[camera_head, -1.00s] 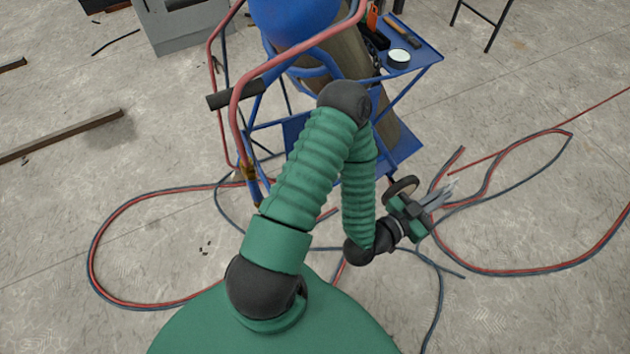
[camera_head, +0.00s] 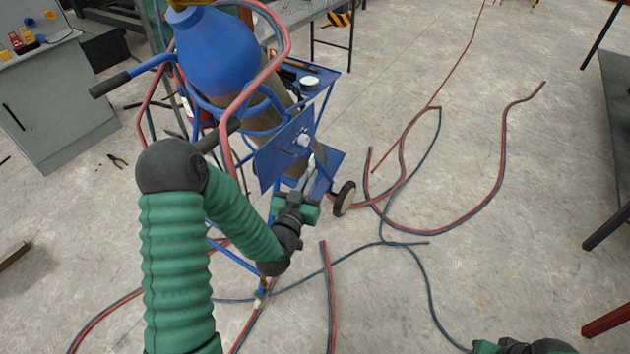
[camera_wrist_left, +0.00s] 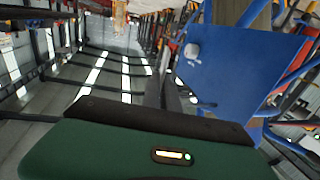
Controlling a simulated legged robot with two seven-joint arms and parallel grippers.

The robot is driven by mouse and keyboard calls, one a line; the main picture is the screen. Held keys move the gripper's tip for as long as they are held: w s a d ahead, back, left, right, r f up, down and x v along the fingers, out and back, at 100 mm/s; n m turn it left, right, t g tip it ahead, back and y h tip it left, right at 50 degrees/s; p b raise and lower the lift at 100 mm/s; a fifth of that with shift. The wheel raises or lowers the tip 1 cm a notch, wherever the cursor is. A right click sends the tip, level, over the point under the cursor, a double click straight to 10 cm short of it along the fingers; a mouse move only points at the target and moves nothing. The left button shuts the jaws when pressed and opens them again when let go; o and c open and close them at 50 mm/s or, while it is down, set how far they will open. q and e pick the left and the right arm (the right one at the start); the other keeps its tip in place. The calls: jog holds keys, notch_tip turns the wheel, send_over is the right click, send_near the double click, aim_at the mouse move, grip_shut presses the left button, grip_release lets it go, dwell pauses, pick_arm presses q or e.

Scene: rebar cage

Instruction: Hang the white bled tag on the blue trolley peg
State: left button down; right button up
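The blue trolley (camera_head: 267,162) stands left of centre in the head view, with a flat blue panel on its near side. A pale grey knob-like peg (camera_head: 302,140) sticks out of this panel; the peg (camera_wrist_left: 192,50) also shows in the left wrist view. My left gripper (camera_head: 308,180) is just below and in front of the panel, its grey fingers pointing up towards the peg, apparently short of it. Its finger gap is too small to judge. I cannot make out the white bled tag. Part of my right gripper shows at the bottom right edge, its fingers hidden.
A side tray (camera_head: 322,82) holds a white roll. Red and dark hoses (camera_head: 490,225) lie on the floor to the right. A grey cabinet (camera_head: 62,115) stands at the left.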

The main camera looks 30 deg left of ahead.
pick_arm(q)
jog(key=a+f, duration=0.1)
jog(key=a, duration=0.6)
jog(key=shift+w+a+b, duration=0.25)
jog(key=shift+b, duration=0.05)
dwell(0.3)
dwell(0.4)
jog(key=c, duration=1.6)
grip_release()
jog(key=shift+o, duration=0.2)
